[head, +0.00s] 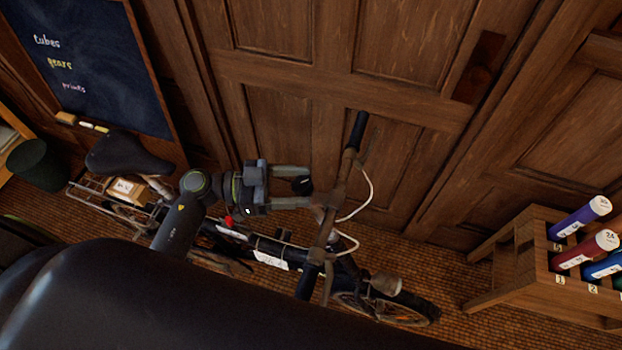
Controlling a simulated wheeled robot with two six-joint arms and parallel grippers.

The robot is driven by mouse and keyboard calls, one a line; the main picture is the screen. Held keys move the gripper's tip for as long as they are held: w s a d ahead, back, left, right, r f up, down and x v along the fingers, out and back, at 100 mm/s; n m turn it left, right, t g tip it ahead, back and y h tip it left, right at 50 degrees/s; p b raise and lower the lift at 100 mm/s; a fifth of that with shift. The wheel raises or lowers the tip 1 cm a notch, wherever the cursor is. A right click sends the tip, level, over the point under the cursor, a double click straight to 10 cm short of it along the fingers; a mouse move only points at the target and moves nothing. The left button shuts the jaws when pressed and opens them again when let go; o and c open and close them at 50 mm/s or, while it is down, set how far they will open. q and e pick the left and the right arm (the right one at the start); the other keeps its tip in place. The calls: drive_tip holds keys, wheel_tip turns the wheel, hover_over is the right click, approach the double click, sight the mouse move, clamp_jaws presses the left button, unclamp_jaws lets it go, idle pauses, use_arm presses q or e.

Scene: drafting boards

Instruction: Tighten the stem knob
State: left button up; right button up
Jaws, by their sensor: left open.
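A bicycle (272,252) stands in front of a wooden door, its handlebar (327,232) toward the right and its saddle (127,154) at the left. A small red part (228,221) shows below the gripper body. My right gripper is not in view.
A wooden rack (534,262) with several labelled tubes stands at the right. A chalkboard (88,62) leans at the upper left, with a dark bin (38,165) below it. White cables (364,197) loop beside the handlebar. The floor between bicycle and rack is clear.

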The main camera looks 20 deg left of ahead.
sight(312, 191)
use_arm(q)
drive_tip(key=shift+p+x, duration=0.3)
drive_tip(key=shift+x, duration=1.3)
drive_tip(key=shift+c, duration=0.2)
drive_tip(key=c, duration=0.9)
drive_tip(key=shift+m+g, duration=0.5)
drive_tip(key=shift+g, duration=0.1)
drive_tip(key=m+g+h, duration=0.1)
drive_tip(key=m+g, duration=0.1)
drive_tip(key=shift+s+g+b, duration=0.1)
drive_tip(key=shift+g+b, duration=0.2)
drive_tip(key=shift+s+m+g+b, duration=0.15)
drive_tip(key=shift+m+g+b, duration=0.3)
drive_tip(key=shift+m+g, duration=0.8)
drive_tip(key=shift+s+m+g+b, duration=0.15)
drive_tip(key=shift+m+g+b, duration=0.25)
drive_tip(key=shift+m+g, duration=0.85)
